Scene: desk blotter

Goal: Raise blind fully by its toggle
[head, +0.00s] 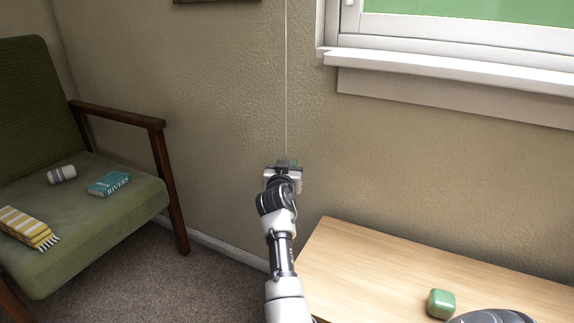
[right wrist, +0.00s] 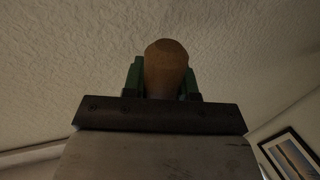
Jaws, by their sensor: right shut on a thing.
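The blind's cord (head: 286,90) hangs straight down the wall to the left of the window. My right gripper (head: 286,164) is at the cord's lower end, close to the wall. In the right wrist view a brown wooden toggle (right wrist: 166,62) sits between the green finger pads of my right gripper (right wrist: 164,78), which is shut on it. In the head view the gripper hides the toggle. The blind is not seen across the visible lower part of the window (head: 470,32). My left gripper is not in view.
A wooden desk (head: 345,265) with a green block (head: 441,303) stands at the lower right. A green armchair (head: 105,215) at left holds a teal book (head: 109,183), a striped cloth (head: 27,227) and a grey-white roll (head: 62,174). The white window sill (head: 450,70) juts out above the desk.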

